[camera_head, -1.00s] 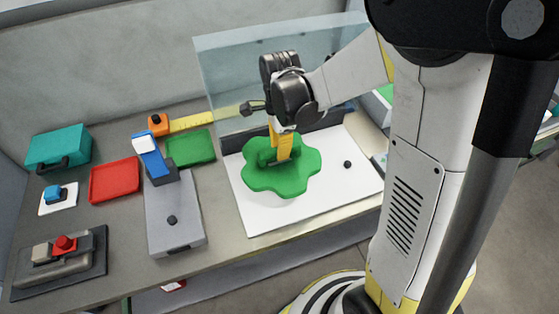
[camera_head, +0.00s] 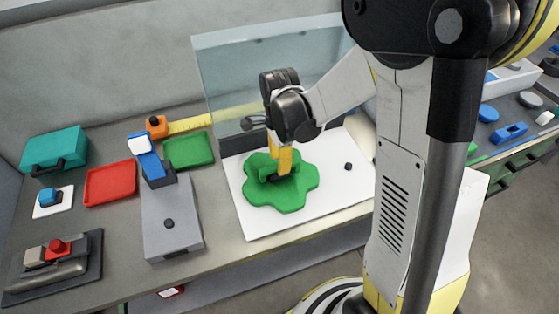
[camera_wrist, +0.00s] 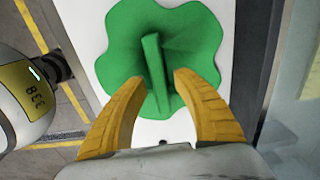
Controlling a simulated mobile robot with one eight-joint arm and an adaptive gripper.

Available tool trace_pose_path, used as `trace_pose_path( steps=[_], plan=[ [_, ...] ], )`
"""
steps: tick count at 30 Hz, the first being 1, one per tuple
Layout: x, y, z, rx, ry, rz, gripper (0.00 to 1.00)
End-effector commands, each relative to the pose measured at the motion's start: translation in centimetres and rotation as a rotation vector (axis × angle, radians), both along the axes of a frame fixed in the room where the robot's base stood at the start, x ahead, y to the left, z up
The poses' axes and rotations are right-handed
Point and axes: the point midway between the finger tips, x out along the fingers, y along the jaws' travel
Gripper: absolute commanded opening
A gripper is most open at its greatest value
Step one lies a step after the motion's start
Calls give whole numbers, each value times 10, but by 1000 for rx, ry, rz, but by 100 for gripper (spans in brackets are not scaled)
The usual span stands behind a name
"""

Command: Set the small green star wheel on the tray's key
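The green star wheel (camera_head: 300,192) has several rounded lobes and a raised upright fin. It appears to lie flat on the white tray (camera_head: 262,226), left of the tray's middle; any key beneath it is hidden. My gripper (camera_head: 285,160) points down over the wheel's fin. In the wrist view, its two yellow fingers (camera_wrist: 160,80) are open around the fin of the wheel (camera_wrist: 197,38). A gap shows on the fin's right side; the left fingertip is very close to it.
A clear panel (camera_head: 235,80) stands behind the tray. A small black knob (camera_head: 348,167) sits on the tray's right part. Left are a grey device with a blue lever (camera_head: 170,215), a green tray (camera_head: 188,151), a red tray (camera_head: 110,184) and a teal case (camera_head: 55,150).

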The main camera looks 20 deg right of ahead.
Motion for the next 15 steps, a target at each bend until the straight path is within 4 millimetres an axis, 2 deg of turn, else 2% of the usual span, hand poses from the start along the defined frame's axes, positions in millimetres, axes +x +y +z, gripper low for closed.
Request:
trace_pose_path(
  steps=[8,11,15],
  plan=[
    [0,0,2,0,0,0,34],
    [0,0,11,0,0,0,34],
    [0,0,39,0,0,0,34]
  ],
)
